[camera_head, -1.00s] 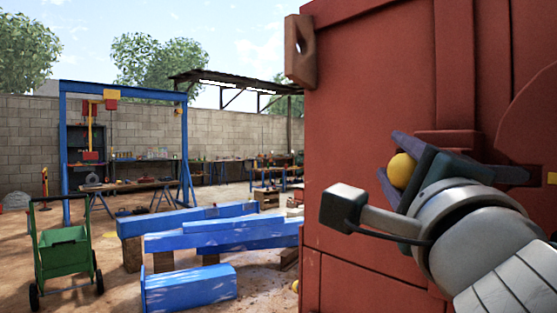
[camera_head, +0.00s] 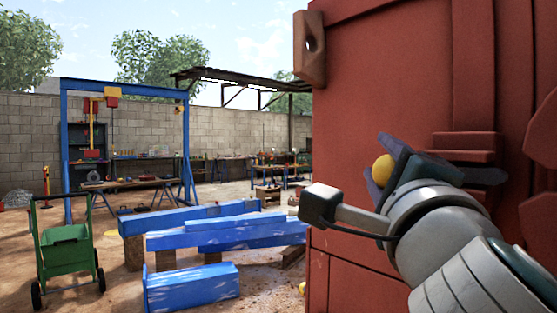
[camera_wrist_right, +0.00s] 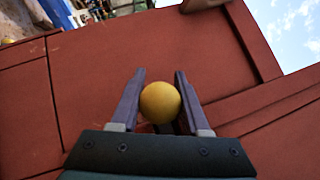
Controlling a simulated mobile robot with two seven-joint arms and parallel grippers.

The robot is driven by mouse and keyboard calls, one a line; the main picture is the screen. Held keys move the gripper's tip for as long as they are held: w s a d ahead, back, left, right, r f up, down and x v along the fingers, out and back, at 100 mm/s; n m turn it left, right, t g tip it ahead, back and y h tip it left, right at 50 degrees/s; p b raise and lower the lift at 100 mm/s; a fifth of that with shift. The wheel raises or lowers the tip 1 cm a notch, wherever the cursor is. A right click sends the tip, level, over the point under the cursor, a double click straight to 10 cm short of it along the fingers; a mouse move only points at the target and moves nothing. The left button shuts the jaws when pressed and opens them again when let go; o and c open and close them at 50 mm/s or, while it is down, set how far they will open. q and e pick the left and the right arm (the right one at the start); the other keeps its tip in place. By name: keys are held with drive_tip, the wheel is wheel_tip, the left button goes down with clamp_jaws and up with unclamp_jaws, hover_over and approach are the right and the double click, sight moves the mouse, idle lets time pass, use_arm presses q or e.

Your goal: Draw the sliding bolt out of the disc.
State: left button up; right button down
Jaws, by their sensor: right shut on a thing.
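My right gripper (camera_head: 381,163) is shut on the round yellow knob (camera_head: 382,168) of the sliding bolt, in front of the red machine wall. In the right wrist view the yellow knob (camera_wrist_right: 160,102) sits between the two purple-grey fingers (camera_wrist_right: 158,95). The dark bar of the bolt (camera_head: 486,176) shows to the right of my gripper, under a red guide block (camera_head: 464,147). The red disc (camera_head: 546,145) is cut off by the right edge of the head view. The bar's tip appears apart from the disc, with a gap between them. My left gripper is out of view.
The red crusher body (camera_head: 375,80) fills the right side, with a holed lug (camera_head: 310,46) at its upper edge. Blue beams (camera_head: 190,288) and a green cart (camera_head: 65,245) stand on the ground at left. Open ground lies between them.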

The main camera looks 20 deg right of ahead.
drive_tip(key=shift+w+a+f, duration=0.1)
drive_tip(key=shift+f, duration=0.1)
drive_tip(key=c, duration=0.7)
unclamp_jaws()
drive_tip(key=shift+c, duration=0.2)
drive_tip(key=shift+o, duration=0.7)
drive_tip(key=shift+w+r, duration=0.1)
drive_tip(key=shift+w, duration=0.05)
drive_tip(key=shift+o, duration=1.1)
drive_tip(key=b+v, duration=0.3)
drive_tip(key=v, duration=0.7)
drive_tip(key=shift+r, duration=0.1)
